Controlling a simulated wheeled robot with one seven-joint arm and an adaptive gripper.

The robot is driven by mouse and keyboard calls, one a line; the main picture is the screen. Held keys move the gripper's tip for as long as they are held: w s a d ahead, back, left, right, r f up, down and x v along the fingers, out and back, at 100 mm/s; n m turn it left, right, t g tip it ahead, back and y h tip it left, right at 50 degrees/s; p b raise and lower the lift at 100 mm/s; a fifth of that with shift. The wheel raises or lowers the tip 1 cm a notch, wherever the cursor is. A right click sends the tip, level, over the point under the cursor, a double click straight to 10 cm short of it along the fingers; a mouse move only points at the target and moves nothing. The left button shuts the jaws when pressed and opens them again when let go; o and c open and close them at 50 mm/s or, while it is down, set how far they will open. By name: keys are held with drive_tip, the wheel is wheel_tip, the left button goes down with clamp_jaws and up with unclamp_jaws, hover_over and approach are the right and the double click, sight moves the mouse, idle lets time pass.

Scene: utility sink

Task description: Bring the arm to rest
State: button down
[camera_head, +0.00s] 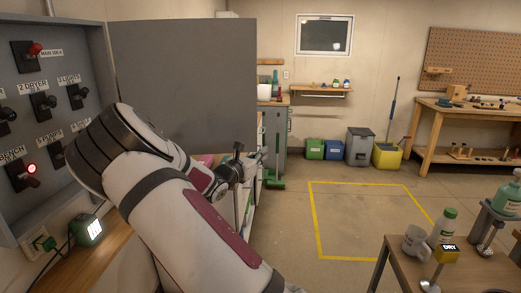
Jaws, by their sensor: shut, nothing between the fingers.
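My arm rises from the bottom of the head view, bends at a black-banded joint close to the switch panel and folds back behind its own white and maroon link. My gripper (237,170) shows as a small dark shape just right of that link, in front of the grey door's lower right edge. It is shut and empty. Part of it and of the wrist is hidden by the link. It appears apart from the things behind it.
A switch panel (75,75) with levers and a lit red lamp stands close at left, its grey door (185,75) open. A green device (88,229) sits on a wooden ledge below. A table (455,272) with bottles and a mug is at lower right. The yellow-outlined floor (365,220) is clear.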

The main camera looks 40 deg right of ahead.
drive_tip(key=shift+s+a, duration=0.2)
drive_tip(key=shift+s, duration=0.1)
drive_tip(key=shift+s, duration=0.1)
drive_tip(key=s+a+r+m+g+y, duration=0.1)
drive_tip(key=s+a+m+g+y, duration=0.15)
drive_tip(key=s+m, duration=0.45)
drive_tip(key=s+a+m+g+y, duration=0.1)
drive_tip(key=s+m+g+y, duration=0.4)
drive_tip(key=s, duration=0.5)
drive_tip(key=s+a+r+m+t+y, duration=0.2)
drive_tip(key=s+a+r+m+y, duration=0.1)
drive_tip(key=s+a, duration=0.7)
drive_tip(key=s+a+r+m+t+y, duration=0.3)
drive_tip(key=s+a+m+y, duration=0.3)
drive_tip(key=s+a, duration=0.5)
drive_tip(key=a+m, duration=0.1)
drive_tip(key=a, duration=0.3)
drive_tip(key=shift+a+t, duration=0.3)
drive_tip(key=shift+t, duration=0.05)
drive_tip(key=shift+s+y, duration=0.15)
drive_tip(key=shift+y, duration=0.1)
